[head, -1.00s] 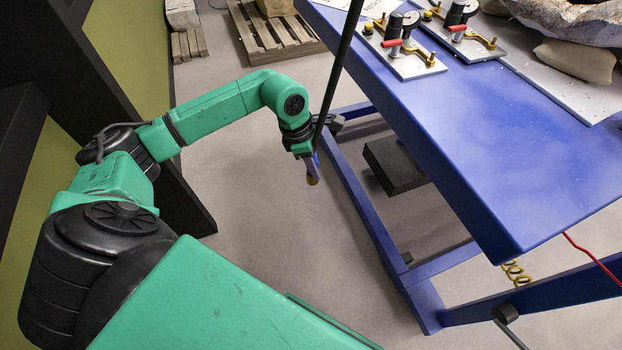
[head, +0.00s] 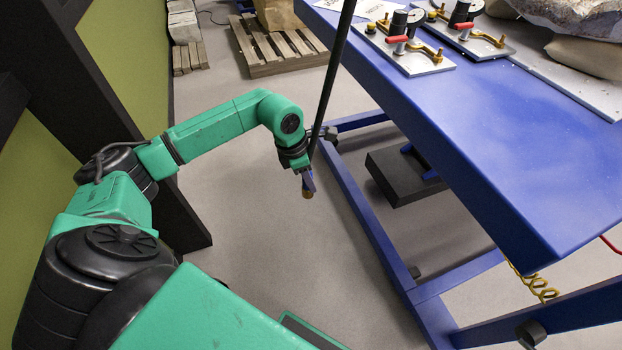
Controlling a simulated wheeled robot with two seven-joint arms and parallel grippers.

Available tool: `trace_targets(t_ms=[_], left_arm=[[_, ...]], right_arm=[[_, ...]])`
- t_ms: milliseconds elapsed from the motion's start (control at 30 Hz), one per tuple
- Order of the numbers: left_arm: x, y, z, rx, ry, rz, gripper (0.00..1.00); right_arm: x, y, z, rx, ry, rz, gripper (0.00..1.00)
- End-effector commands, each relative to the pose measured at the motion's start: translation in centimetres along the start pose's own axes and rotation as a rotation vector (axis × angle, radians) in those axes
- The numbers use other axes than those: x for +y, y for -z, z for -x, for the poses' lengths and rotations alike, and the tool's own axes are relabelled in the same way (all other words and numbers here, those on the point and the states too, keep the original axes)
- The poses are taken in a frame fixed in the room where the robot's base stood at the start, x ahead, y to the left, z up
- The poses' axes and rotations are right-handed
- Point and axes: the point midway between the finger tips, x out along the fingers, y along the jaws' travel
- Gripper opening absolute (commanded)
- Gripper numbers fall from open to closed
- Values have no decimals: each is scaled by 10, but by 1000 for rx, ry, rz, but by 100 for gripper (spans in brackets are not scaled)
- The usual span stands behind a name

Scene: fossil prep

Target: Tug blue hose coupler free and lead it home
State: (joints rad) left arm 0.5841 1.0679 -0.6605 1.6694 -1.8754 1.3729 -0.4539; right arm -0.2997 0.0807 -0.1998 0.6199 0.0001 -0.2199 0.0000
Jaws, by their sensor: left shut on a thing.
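My left gripper (head: 306,182) hangs at the end of the green arm, in the gap to the left of the blue table. It is shut on a small piece with a blue part and a brass-brown tip (head: 307,194), which looks like the blue hose coupler. The fingers hide much of it, and it is small in the picture. I cannot tell whether it is joined to anything. My right gripper is not in view.
A dark pole (head: 331,80) runs down close beside the left gripper. The blue table (head: 480,150) carries two plates with red-handled valves and gauges (head: 408,48). A black box (head: 405,176) sits underneath.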

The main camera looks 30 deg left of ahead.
Motion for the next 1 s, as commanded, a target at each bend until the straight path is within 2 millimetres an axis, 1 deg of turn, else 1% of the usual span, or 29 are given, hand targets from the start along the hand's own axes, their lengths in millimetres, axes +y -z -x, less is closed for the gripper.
trace_targets(t_ms=[33, 267, 367, 600, 700, 767, 1000], left_arm=[[0, 2, -2, 3, 0, 1, 0], [0, 0, 3, 3, 0, 0, 0], [-3, -5, 17, 2, -1, -1, 0], [-13, -21, 61, 1, 0, -2, 0], [-17, -26, 75, 1, 0, -2, 0], [-18, -27, 76, 2, 1, -1, 0], [-18, -26, 73, 2, 1, 0, 0]], right_arm=[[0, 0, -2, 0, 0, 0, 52], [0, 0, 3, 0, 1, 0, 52], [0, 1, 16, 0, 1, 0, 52], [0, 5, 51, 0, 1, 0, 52], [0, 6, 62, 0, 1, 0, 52], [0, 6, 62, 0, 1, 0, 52], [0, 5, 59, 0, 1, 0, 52]])
